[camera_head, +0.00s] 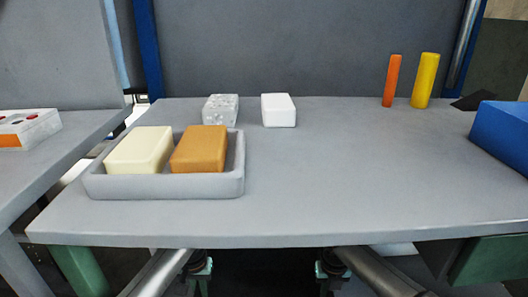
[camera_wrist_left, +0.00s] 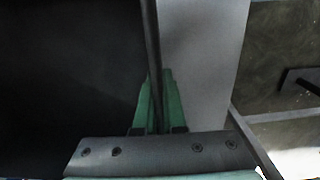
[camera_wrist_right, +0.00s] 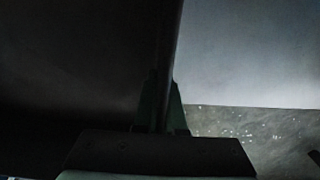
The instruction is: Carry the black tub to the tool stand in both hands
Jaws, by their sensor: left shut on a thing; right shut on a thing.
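In the left wrist view, the wall of the black tub (camera_wrist_left: 151,45) runs between the green fingers of my left gripper (camera_wrist_left: 156,88), which is shut on it. In the right wrist view, the tub's wall (camera_wrist_right: 170,40) runs between the fingers of my right gripper (camera_wrist_right: 163,95), also shut on it. In the head view, my two arms come in low, below the table's front edge, with a dark area between them. I cannot tell the tub's shape or contents there. No tool stand can be made out for certain.
A grey table (camera_head: 340,190) spans the head view. A grey tray (camera_head: 165,187) holds a cream block (camera_head: 138,150) and an orange-brown block (camera_head: 199,149). A white block (camera_head: 278,110), speckled block (camera_head: 220,109), orange cylinder (camera_head: 391,80), yellow cylinder (camera_head: 425,80) and blue box (camera_head: 503,135) stand around it.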

